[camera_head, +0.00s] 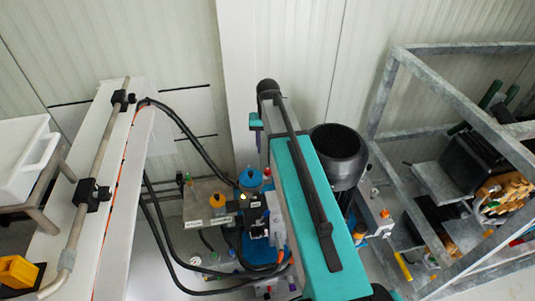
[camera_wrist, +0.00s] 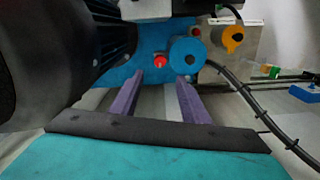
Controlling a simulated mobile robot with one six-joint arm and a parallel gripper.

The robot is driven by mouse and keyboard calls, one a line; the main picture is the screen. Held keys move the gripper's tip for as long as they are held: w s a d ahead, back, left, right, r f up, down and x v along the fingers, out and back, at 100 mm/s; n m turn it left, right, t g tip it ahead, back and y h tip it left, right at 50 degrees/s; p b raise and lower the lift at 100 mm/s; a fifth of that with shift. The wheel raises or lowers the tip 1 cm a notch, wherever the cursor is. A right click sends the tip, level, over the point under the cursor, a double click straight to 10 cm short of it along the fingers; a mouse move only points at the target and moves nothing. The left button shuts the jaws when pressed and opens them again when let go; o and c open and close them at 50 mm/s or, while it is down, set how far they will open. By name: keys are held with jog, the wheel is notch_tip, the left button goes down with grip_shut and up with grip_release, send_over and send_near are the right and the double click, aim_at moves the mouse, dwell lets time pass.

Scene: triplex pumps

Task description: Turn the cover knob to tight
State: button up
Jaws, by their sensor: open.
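In the wrist view, my gripper (camera_wrist: 160,80) is open, with two purple fingers apart and nothing between them. A small red knob (camera_wrist: 160,62) sits on the blue pump body just beyond the fingertips. A round blue knob or cap (camera_wrist: 187,53) with a dark centre is beyond the right finger. An orange knob (camera_wrist: 233,38) stands further right on a beige block. I cannot tell which of these is the cover knob. In the head view, the orange knob (camera_head: 217,200) and a blue cap (camera_head: 250,177) show left of my teal arm.
A black motor (camera_head: 338,150) stands right of my arm, and a dark ribbed body fills the upper left of the wrist view. Black hoses (camera_head: 185,125) loop down on the left. A metal frame (camera_head: 388,90) stands right. A white tray (camera_head: 25,155) is far left.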

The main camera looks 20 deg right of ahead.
jog(key=shift+r, duration=1.1)
jog(key=shift+r, duration=0.1)
